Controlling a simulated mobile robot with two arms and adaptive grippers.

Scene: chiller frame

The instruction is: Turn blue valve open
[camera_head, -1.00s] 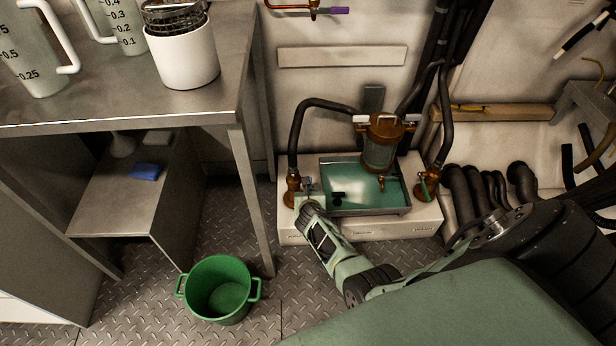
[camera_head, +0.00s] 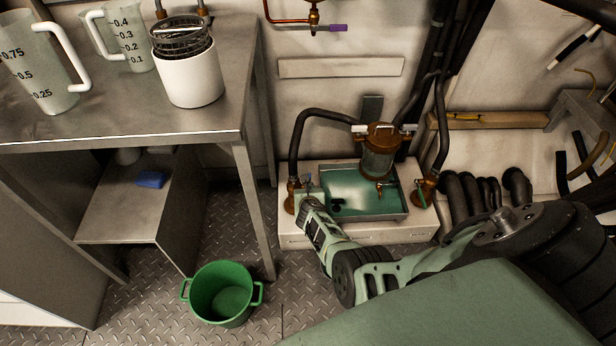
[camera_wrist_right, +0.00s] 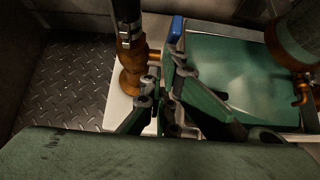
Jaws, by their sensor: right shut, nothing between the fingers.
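The blue valve handle (camera_wrist_right: 176,29) stands beside the brass fitting (camera_wrist_right: 134,72) at the pipe's lower end in the right wrist view. In the head view my right gripper (camera_head: 303,200) is at the same corner. My left gripper is not in view.
A brass-capped filter canister (camera_head: 379,152) stands at the back of the tray. A second brass valve (camera_head: 425,188) is on the right. A green bucket (camera_head: 223,293) stands on the floor, and a metal table (camera_head: 130,123) is at left. Black hoses run above the unit.

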